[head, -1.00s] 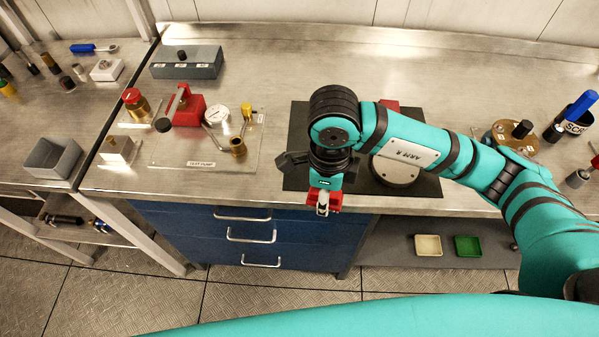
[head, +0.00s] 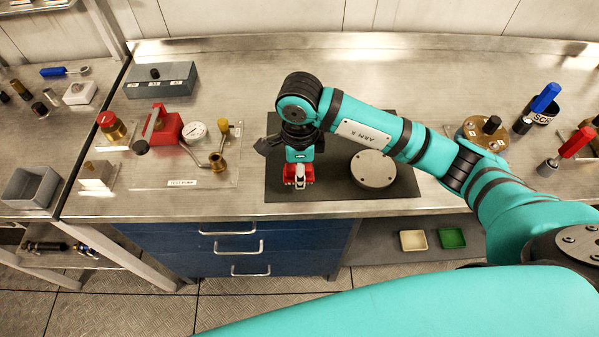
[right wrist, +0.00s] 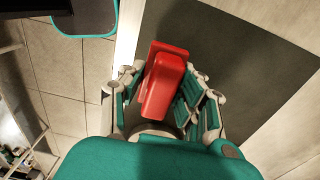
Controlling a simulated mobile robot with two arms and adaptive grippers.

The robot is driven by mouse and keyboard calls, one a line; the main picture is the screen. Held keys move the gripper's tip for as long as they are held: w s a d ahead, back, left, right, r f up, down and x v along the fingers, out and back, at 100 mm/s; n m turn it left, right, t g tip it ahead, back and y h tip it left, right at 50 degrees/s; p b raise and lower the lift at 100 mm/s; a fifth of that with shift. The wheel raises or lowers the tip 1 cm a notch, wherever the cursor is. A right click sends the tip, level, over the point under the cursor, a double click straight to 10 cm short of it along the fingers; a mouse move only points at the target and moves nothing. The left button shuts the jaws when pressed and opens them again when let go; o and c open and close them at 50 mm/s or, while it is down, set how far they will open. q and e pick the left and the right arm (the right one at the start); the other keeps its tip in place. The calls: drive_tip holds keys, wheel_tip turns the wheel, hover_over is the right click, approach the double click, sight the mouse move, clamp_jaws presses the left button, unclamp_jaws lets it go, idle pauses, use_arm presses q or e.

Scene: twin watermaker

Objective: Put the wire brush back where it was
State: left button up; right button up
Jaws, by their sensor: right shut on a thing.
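My right gripper (head: 299,180) is shut on a red block-shaped piece, which I take to be the wire brush (head: 300,168). In the right wrist view the red piece (right wrist: 163,85) sits between the fingers; no bristles show. In the head view the gripper points down near the front left part of the dark mat (head: 284,184). Its height above the mat is hard to tell. A grey round plate (head: 374,169) lies on the mat to the right of the gripper. My left gripper is not in view.
A blue-handled tool (head: 545,97) in a black holder, a brass disc (head: 478,135) and a red-handled tool (head: 576,141) are on the right. The bench behind the mat is mostly bare.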

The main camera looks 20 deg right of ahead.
drive_tip(key=shift+w, duration=0.3)
wheel_tip(320, 180, down, 3)
drive_tip(key=shift+p, duration=0.9)
drive_tip(key=shift+d+f, duration=0.1)
drive_tip(key=shift+f, duration=0.1)
drive_tip(key=shift+f, duration=0.1)
drive_tip(key=shift+f+b, duration=0.2)
drive_tip(key=shift+b, duration=0.1)
drive_tip(key=o, duration=1.1)
drive_tip(key=shift+r, duration=0.1)
drive_tip(key=shift+r, duration=0.1)
